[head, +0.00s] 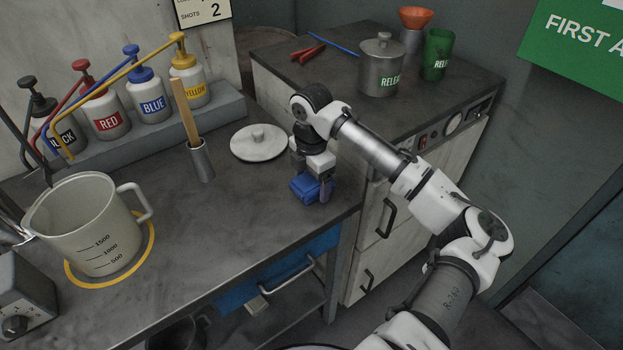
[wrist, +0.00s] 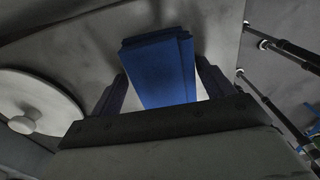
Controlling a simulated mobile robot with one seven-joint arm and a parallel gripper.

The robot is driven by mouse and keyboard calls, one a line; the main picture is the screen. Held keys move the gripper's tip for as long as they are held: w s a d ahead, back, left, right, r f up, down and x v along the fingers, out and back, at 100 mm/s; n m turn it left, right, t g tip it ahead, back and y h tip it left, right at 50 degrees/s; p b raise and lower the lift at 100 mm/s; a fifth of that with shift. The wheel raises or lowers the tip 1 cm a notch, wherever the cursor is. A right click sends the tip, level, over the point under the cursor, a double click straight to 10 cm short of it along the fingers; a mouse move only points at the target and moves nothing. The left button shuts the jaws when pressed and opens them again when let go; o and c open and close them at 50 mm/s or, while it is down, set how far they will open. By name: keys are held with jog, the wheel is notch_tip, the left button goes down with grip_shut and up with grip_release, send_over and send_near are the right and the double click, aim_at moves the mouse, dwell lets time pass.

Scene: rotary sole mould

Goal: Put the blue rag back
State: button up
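The blue rag (head: 303,189) is a folded block at the right end of the dark bench, near its front edge. My gripper (head: 313,182) points down over it, with one finger beside the rag's right side. In the wrist view the rag (wrist: 160,70) lies between my two fingers (wrist: 163,85), one on each side. A thin bright gap shows beside the right finger near the palm. I cannot tell whether the fingertips press on the rag, or whether it rests on the bench.
A round white lid (head: 258,146) with a knob lies just left of my gripper. A metal holder (head: 202,162) with a wooden stick stands farther left, and a measuring jug (head: 88,228) beyond it. Pump bottles (head: 153,103) line the back. A cabinet (head: 290,60) stands right.

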aim_at(312, 179)
notch_tip(312, 179, up, 12)
jog(key=b, duration=0.2)
jog(key=shift+r, duration=0.15)
dwell(0.5)
